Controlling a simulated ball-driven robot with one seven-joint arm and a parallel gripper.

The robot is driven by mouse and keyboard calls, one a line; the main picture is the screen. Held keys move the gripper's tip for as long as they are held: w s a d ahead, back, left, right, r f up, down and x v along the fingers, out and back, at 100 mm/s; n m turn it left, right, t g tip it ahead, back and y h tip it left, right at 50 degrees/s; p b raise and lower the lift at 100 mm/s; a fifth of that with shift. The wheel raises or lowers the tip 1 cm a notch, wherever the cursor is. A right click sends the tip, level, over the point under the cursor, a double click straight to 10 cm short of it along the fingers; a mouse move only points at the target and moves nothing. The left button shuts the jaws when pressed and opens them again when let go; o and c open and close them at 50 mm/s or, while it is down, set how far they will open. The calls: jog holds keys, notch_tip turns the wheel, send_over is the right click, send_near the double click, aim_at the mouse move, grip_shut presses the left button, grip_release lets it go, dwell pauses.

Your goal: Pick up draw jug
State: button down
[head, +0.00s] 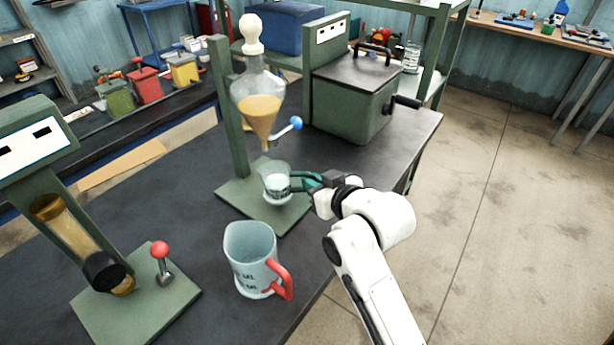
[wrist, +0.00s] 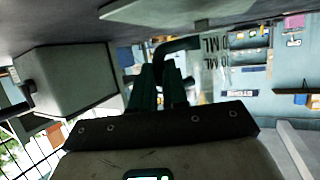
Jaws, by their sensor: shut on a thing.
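The draw jug, a small clear jug (head: 274,185) with markings, is upright at the green stand's base plate (head: 240,204), below the glass funnel (head: 259,105) of amber liquid. I cannot tell whether its bottom touches the plate. My gripper (head: 300,182) comes from the right and is shut on the jug's dark handle, which its fingers partly hide. In the wrist view, which is upside down, my gripper's dark fingers (wrist: 163,80) meet the handle (wrist: 180,46). The jug's clear wall (wrist: 212,68) with "ML" marks shows beside it.
A larger clear jug (head: 250,262) with a red handle stands nearer on the dark bench (head: 185,212). The funnel's blue-knobbed lever (head: 294,123) sticks out above my gripper. A green box machine (head: 352,100) stands behind. A red-knobbed stand (head: 160,280) is at left.

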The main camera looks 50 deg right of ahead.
jog(key=s+a, duration=0.1)
jog(key=s, duration=0.2)
jog(key=s+a, duration=0.1)
jog(key=s, duration=0.2)
jog(key=s+a, duration=0.1)
jog(key=s, duration=0.2)
jog(key=shift+s+a+p, duration=0.3)
jog(key=shift+s+p, duration=0.25)
jog(key=shift+s, duration=0.25)
jog(key=shift+s+a+p, duration=0.3)
jog(key=shift+s+p, duration=0.2)
jog(key=shift+s, duration=0.25)
